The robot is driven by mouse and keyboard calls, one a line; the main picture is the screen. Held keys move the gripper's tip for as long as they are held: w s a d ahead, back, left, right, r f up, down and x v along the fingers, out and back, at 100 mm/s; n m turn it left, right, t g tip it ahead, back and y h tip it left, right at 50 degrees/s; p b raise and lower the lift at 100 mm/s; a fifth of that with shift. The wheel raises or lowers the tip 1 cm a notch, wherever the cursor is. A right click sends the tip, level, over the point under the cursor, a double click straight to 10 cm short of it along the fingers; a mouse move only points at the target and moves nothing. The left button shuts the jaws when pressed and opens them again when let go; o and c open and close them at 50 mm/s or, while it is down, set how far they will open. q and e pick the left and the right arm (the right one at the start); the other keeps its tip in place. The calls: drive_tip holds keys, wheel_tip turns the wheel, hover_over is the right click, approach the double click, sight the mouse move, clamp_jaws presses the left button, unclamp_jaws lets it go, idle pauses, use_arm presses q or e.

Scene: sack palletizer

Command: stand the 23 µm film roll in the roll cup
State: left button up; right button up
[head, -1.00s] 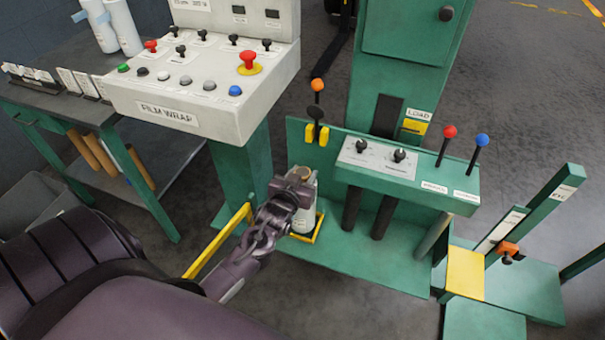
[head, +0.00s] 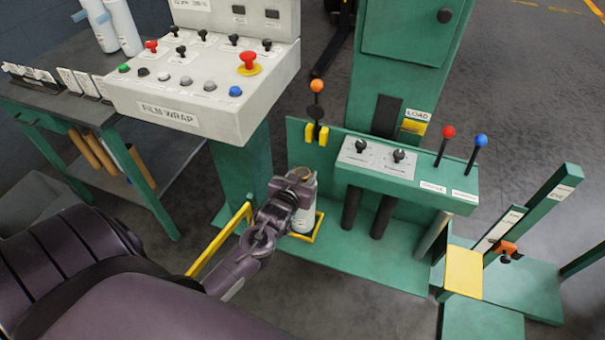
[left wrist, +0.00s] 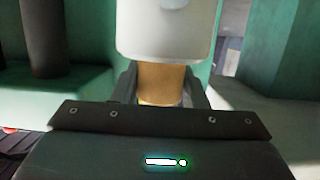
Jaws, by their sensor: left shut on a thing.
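A white film roll (head: 304,216) with a brown core stands about upright over the yellow-edged roll cup (head: 318,230) on the green base. Its print is too small to read. My left gripper (head: 297,180) is shut on the roll's upper end. In the left wrist view the gripper (left wrist: 165,92) has its fingers on both sides of the brown core (left wrist: 160,82), with the white film (left wrist: 168,35) beyond. The cup is partly hidden by the roll and my arm, so I cannot tell if the roll's foot rests on its floor. My right gripper is out of view.
The FILM WRAP panel (head: 200,90) stands left of the cup. A green console (head: 405,165) with knobs and levers stands close on the right. A yellow bar (head: 220,240) runs by my forearm.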

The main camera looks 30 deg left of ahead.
use_arm(q)
drive_tip(key=shift+r, duration=0.1)
idle(0.8)
drive_tip(key=o, duration=1.3)
drive_tip(key=shift+f, duration=0.25)
drive_tip(key=shift+v, duration=4)
drive_tip(key=shift+w+r, duration=0.1)
